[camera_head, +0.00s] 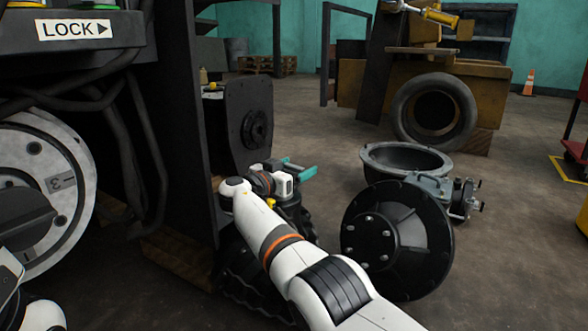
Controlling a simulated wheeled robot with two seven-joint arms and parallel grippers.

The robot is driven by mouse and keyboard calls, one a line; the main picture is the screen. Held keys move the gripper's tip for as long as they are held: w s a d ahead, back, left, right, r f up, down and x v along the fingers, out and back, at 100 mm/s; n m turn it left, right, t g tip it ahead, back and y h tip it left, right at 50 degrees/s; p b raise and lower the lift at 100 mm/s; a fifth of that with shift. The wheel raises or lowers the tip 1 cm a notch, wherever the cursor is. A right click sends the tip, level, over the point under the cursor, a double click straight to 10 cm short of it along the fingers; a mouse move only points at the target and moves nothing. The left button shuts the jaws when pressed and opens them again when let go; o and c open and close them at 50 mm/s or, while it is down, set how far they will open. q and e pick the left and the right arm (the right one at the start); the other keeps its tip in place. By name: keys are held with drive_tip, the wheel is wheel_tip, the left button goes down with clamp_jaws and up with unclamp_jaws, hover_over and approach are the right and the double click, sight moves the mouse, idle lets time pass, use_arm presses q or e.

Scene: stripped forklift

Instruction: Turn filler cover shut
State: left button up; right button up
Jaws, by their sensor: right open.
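A large pale round disc (68,190) with bolts, a small mark and a dark bar (25,218) across it stands at the left edge. It looks like the filler cover; its left part is out of frame. My right gripper (300,169) is open, with teal fingers pointing right and away from the disc. It appears empty, well to the right of the disc. White parts of my left arm show at the bottom left; its jaws are not in view.
A dark upright post (184,110) and hanging cables (125,130) stand between the disc and my right gripper. A black round hub (398,240) and a grey open housing (405,160) sit on the floor at right.

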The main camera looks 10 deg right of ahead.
sight(294, 165)
drive_tip(key=shift+a+r, duration=0.1)
drive_tip(key=shift+r, duration=0.05)
wheel_tip(294, 165, up, 10)
drive_tip(key=p, duration=0.7)
drive_tip(key=shift+c, duration=0.4)
